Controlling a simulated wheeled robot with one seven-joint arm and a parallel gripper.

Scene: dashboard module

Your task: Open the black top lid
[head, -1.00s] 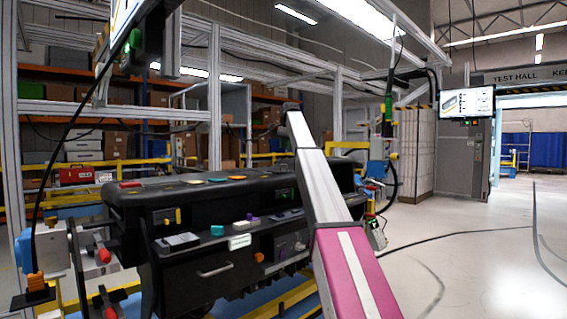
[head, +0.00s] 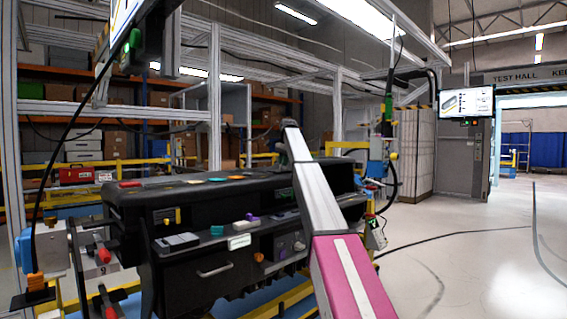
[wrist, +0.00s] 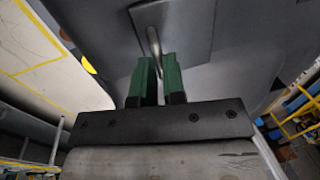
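The black dashboard module (head: 190,276) stands left of centre in the head view. A dark panel (wrist: 190,22) with a slim metal handle (wrist: 154,42) fills the upper wrist view; I take it for the black top lid, but cannot confirm this. My gripper (wrist: 159,62) has two green fingers, parted by a narrow gap. The handle's near end lies at the gap between the fingertips; I cannot tell whether they touch it. In the head view my arm reaches over the module's right part and hides some of it.
A drawer handle (head: 215,271) and several small coloured parts are on the module's front. A screen (head: 466,102) hangs at the right. Yellow rails and shelves stand behind. The floor (head: 470,265) at the right is clear except for a cable.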

